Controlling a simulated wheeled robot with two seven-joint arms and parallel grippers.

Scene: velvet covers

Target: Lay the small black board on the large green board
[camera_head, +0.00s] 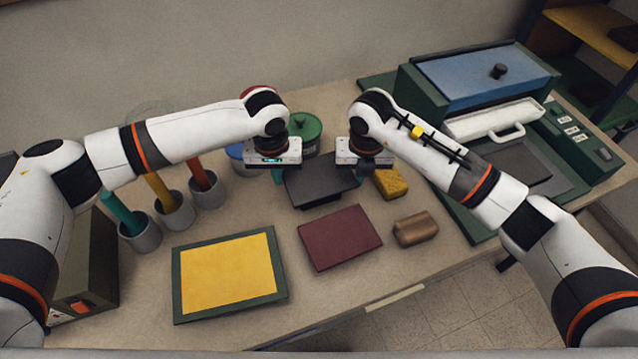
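The small black board (320,181) lies flat at the back middle of the table, between my two grippers, with a dark block or shadow under its front edge. My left gripper (278,174) is at its left edge and my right gripper (361,172) at its right edge. Both point down; their fingertips are mostly hidden, so I cannot tell whether they grip the board. The large green board (178,289) lies at the front left; its green shows as a border around a yellow panel (228,273).
A maroon board (340,238) lies between the black and green boards, with a brown block (415,229) to its right. A yellow sponge-like block (390,184) is near my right gripper. Grey cups (140,236) with coloured sticks stand left; a green machine (420,95) stands right.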

